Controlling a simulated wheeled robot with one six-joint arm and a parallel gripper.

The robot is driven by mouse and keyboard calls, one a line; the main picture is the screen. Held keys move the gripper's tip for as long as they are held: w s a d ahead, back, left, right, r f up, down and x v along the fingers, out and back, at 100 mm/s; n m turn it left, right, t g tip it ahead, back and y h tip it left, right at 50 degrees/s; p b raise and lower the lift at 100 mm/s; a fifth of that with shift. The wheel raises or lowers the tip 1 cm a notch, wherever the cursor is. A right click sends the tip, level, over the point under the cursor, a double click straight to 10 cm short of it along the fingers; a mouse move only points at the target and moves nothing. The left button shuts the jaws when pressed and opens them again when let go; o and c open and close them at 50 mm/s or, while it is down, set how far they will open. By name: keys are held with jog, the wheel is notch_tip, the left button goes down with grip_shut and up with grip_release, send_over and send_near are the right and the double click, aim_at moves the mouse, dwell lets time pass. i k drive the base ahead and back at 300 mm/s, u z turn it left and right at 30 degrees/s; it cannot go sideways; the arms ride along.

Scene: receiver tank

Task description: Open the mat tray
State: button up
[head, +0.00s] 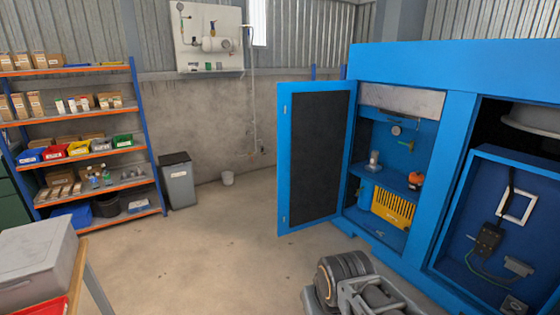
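No part carries a readable mat tray label. A pale grey flat-fronted panel (402,101) sits across the top of the open compartment in the blue cabinet (450,65), and it may be the mat tray. It looks flush in its opening and not pulled out. The blue door (316,158) with a dark inner lining stands swung open to the left of that compartment. Grey and dark parts of my arm show at the bottom centre, well in front of and below the cabinet. I cannot make out the fingertips of my gripper or anything held.
The compartment holds a yellow slotted part (393,207), an orange-topped item (415,180) and a gauge (396,131). A second bay with cables is open at right. A shelf rack (75,122), grey bin (178,182) and table stand left. The middle floor is clear.

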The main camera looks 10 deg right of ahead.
aim_at(390, 118)
jog(key=z, duration=0.7)
jog(key=i, duration=1.35)
jog(key=z, duration=1)
jog(key=i, duration=1.2)
jog(key=u, duration=0.4)
jog(key=i, duration=0.85)
jog(key=u, duration=0.95)
jog(key=i, duration=0.25)
jog(key=u, duration=0.1)
